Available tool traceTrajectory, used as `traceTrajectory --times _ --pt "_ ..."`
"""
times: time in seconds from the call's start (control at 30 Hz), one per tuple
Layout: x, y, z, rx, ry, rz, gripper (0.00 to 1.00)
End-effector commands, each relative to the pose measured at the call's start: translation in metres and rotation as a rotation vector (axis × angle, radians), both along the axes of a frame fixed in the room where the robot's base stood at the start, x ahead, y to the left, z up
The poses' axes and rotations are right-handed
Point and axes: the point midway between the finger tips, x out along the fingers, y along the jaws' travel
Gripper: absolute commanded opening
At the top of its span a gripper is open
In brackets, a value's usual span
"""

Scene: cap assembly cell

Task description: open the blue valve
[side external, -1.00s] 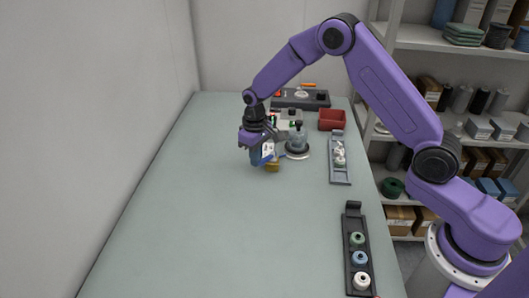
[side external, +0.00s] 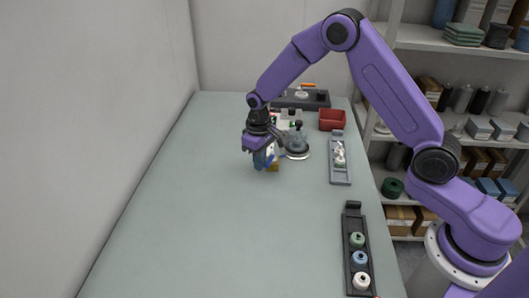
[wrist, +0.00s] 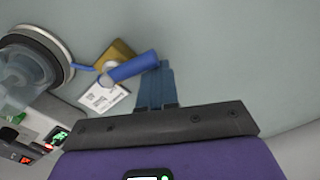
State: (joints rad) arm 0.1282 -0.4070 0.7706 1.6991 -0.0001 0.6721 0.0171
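The blue valve has a blue lever handle (wrist: 130,67) over a brass body (wrist: 117,52) in the wrist view. A white printed tag (wrist: 104,96) hangs beside it. In the side external view its brass part (side external: 273,168) shows just beside my gripper (side external: 262,165), and the rest is mostly hidden. My gripper's blue fingers (wrist: 154,84) are together in the middle of the gripper bar, with nothing visible between them. Their tips are at the free end of the handle; I cannot tell whether they touch it.
A clear domed vessel on a round base (side external: 297,147) stands close to the right of the valve. A red bin (side external: 332,120), a grey tray (side external: 340,166) and a black rack of coloured caps (side external: 351,225) line the right side. The table's left and front are clear.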

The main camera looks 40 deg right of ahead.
Motion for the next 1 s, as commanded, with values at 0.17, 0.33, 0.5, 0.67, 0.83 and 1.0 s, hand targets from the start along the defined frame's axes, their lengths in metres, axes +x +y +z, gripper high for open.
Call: traceTrajectory --times 0.17,0.33,0.5,0.67,0.83,1.0 --pt "0.000 0.000 0.000 0.000 0.001 0.000 0.00" --pt "-0.001 0.000 0.000 0.000 0.000 0.000 0.00" --pt "-0.007 -0.001 0.000 0.000 0.000 0.000 0.00" --pt "-0.011 -0.002 0.000 -0.001 0.002 0.000 0.00" --pt "-0.011 -0.002 0.000 0.000 0.001 0.000 0.00" --pt "-0.012 -0.002 0.000 0.000 0.001 0.000 0.00"
